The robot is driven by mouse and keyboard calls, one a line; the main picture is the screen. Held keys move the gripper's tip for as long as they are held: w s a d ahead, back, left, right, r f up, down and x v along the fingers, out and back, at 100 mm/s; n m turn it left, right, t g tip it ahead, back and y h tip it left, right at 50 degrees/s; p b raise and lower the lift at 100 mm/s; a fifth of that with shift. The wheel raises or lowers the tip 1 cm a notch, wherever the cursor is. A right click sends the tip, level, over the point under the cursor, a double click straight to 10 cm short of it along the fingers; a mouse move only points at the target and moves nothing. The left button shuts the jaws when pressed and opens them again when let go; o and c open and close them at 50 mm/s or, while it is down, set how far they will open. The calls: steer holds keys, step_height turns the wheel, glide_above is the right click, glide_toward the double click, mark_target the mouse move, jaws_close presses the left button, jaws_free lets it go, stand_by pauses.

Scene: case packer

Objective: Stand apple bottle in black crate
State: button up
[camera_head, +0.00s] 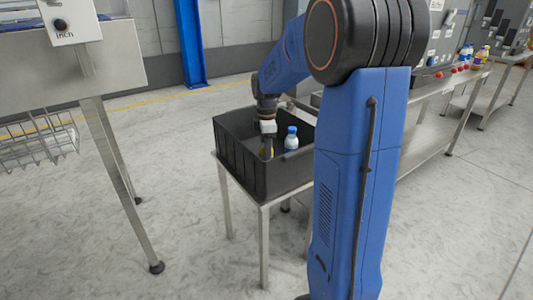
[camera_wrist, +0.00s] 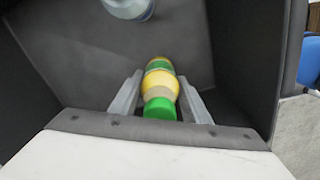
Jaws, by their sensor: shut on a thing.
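The apple bottle (camera_wrist: 160,84) has a green cap and a yellow and green body. In the wrist view it is between the two fingers of my gripper (camera_wrist: 160,100), which is shut on it. The bottle is inside the black crate (camera_head: 238,158), over the dark crate floor; I cannot tell whether its base touches the floor. In the head view my gripper (camera_head: 267,144) reaches down into the crate, and only a bit of yellow shows beside it. The crate also fills most of the wrist view (camera_wrist: 92,60).
A white bottle with a blue cap (camera_head: 291,139) stands in the crate, right of my gripper; its edge shows in the wrist view (camera_wrist: 128,8). The crate rests on a metal table (camera_head: 264,203). A bench (camera_head: 440,105) with red items stands at the right.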

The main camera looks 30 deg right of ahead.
steer(key=o, duration=1.3)
steer(key=shift+c, duration=0.2)
step_height(320, 180, up, 12)
steer(key=shift+f, duration=0.2)
steer(key=shift+s+a+r, duration=0.25)
steer(key=shift+s+r, duration=0.05)
steer(key=shift+r, duration=0.1)
steer(key=s+a+f+m+t, duration=0.1)
steer(key=s+a+m, duration=0.3)
steer(key=s, duration=0.6)
steer(key=s+a+f+m+t, duration=0.2)
steer(key=s+a, duration=0.4)
steer(key=s, duration=0.3)
steer(key=s+a+f+m+t, duration=0.1)
steer(key=s+a+f+m, duration=0.3)
steer(key=s+m, duration=0.3)
steer(key=s+a, duration=0.1)
steer(key=s, duration=0.2)
steer(key=shift+s+a+t, duration=0.2)
steer(key=shift+s+t, duration=0.1)
steer(key=shift+t, duration=0.1)
